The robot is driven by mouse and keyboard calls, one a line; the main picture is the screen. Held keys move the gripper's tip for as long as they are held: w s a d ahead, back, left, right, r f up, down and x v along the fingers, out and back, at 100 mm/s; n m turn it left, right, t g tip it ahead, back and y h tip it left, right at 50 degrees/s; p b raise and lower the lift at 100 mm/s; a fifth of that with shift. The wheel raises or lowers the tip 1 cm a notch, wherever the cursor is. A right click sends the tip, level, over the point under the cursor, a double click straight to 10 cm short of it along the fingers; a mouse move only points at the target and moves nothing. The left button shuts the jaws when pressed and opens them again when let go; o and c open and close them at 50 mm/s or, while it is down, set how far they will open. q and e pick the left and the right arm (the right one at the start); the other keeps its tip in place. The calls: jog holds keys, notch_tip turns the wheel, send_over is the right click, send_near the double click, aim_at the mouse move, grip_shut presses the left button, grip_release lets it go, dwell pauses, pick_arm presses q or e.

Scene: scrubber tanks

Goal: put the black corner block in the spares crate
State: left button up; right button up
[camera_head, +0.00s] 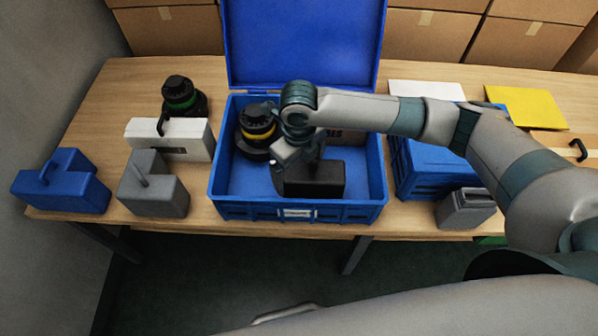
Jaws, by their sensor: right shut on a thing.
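The black corner block (325,180) is inside the open blue crate (300,212), near its front wall and right of centre. The blue lid (303,45) stands up at the back. My right gripper (297,165) reaches down into the crate from above and is shut on the black block. The arm hides part of the block, and the fingertips are hard to make out. I cannot tell whether the block touches the crate floor. My left gripper is out of view.
A black part with a yellow band (257,131) sits in the crate's back left. Left of the crate stand a green-banded black part (180,97), a white block (195,137), a grey block (156,186) and a blue block (62,182). Another blue crate (425,167) stands right.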

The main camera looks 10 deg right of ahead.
jog(key=shift+f, duration=0.75)
jog(key=shift+f, duration=0.2)
jog(key=o, duration=1)
jog(key=shift+r, duration=0.1)
